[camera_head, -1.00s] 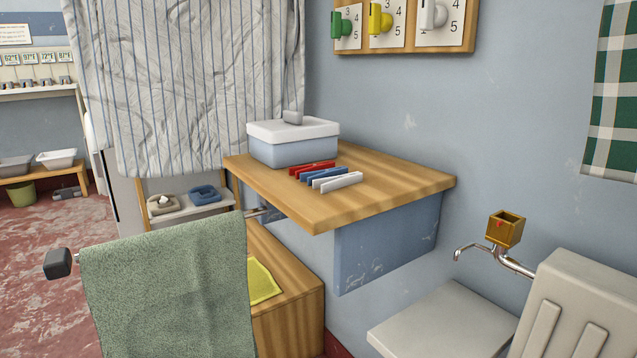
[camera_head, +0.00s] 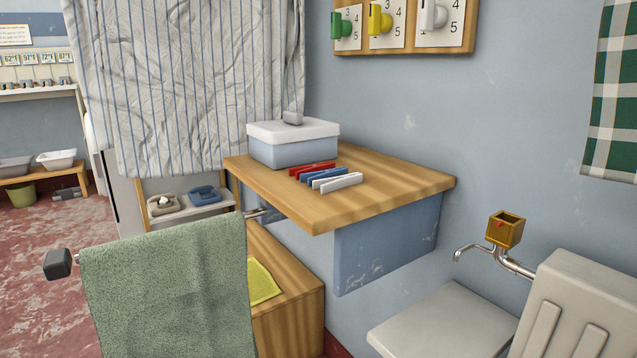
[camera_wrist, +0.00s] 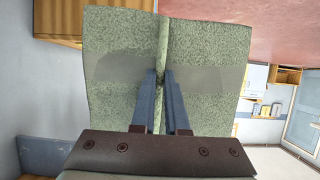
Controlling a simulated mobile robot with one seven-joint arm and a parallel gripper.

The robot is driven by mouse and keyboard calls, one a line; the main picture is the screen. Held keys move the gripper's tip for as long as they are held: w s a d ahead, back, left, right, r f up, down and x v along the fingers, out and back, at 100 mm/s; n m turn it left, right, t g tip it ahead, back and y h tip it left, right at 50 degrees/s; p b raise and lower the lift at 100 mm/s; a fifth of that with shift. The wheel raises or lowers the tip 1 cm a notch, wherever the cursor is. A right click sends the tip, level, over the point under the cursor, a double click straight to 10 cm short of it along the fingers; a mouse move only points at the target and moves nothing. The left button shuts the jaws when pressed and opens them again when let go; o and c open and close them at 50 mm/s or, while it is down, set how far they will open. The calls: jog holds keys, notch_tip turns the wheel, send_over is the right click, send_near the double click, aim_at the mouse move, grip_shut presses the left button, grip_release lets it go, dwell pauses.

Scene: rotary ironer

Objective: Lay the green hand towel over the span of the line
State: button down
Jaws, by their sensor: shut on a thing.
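The green hand towel (camera_head: 165,295) hangs over a metal rail (camera_head: 262,213) with a dark end knob (camera_head: 58,264), at the lower left of the head view. Its lower edge is cut off by the frame. In the wrist view, my gripper (camera_wrist: 160,76) is shut on a raised fold in the middle of green towelling (camera_wrist: 205,45), which spreads to both sides of the fingers. My gripper does not show in the head view. No rail shows in the wrist view, so I cannot tell how the pinched fold lies to it.
A wooden shelf (camera_head: 410,182) with a lidded box (camera_head: 292,148) and several pegs (camera_head: 335,182) juts from the wall. Below it stands a wooden bench (camera_head: 295,300) with a yellow cloth (camera_head: 262,283). A tap (camera_head: 480,250) is at right. Red floor (camera_head: 45,225) is open at left.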

jog(key=p, duration=2.5)
send_near(179, 282)
jog(key=x, duration=0.4)
jog(key=shift+w+a+f, duration=0.15)
jog(key=shift+w+a, duration=0.05)
jog(key=shift+w, duration=0.05)
notch_tip(179, 282, up, 16)
jog(key=p, duration=1.3)
jog(key=shift+p, duration=0.3)
jog(key=shift+s, duration=0.1)
jog(key=s+d+p, duration=0.1)
jog(key=s+d, duration=0.3)
jog(key=s, duration=0.2)
jog(key=shift+s+d, duration=0.25)
jog(key=shift+s, duration=0.05)
